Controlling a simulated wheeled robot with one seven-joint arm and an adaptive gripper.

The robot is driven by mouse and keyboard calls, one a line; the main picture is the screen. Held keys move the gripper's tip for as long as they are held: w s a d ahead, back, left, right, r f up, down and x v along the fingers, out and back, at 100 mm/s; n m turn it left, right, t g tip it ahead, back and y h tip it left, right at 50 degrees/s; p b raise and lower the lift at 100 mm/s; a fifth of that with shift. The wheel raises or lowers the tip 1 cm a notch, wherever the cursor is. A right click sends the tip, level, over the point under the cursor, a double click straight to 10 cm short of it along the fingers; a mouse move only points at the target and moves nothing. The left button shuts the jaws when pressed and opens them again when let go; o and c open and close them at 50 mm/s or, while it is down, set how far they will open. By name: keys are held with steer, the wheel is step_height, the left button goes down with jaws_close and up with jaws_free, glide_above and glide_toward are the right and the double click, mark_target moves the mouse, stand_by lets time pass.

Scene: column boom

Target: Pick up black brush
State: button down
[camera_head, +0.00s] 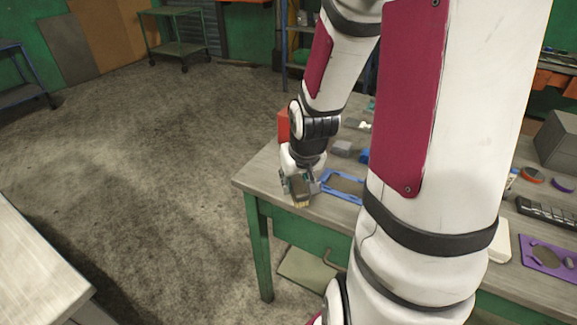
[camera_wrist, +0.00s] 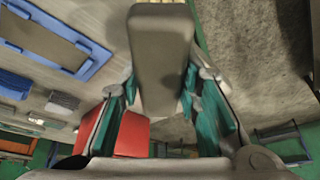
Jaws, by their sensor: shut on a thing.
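The black brush (camera_head: 300,189) is in my gripper (camera_head: 298,181) near the left corner of the workbench in the head view. It has a dark block-like body, and pale yellowish bristles show at its lower end. In the wrist view the brush (camera_wrist: 160,60) is a long dark grey-brown block running from the top edge down between the teal finger pads of my gripper (camera_wrist: 160,106). The fingers are shut on it from both sides. I cannot tell exactly how far the brush is above the bench top.
A blue frame (camera_head: 341,186) lies on the workbench (camera_head: 271,182) beside the brush. A red box (camera_head: 283,125) stands behind my wrist. Grey and blue blocks lie farther back. My arm hides much of the bench. Open floor (camera_head: 150,180) lies to the left.

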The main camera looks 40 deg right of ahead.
mark_target(299, 195)
steer(key=shift+s+a+r+p, duration=0.1)
steer(key=shift+s+a+p, duration=0.1)
steer(key=shift+s+p, duration=0.6)
steer(key=shift+s+a+r+p, duration=0.15)
steer(key=shift+s+p, duration=0.2)
steer(key=shift+p, duration=0.85)
steer(key=shift+f, duration=0.1)
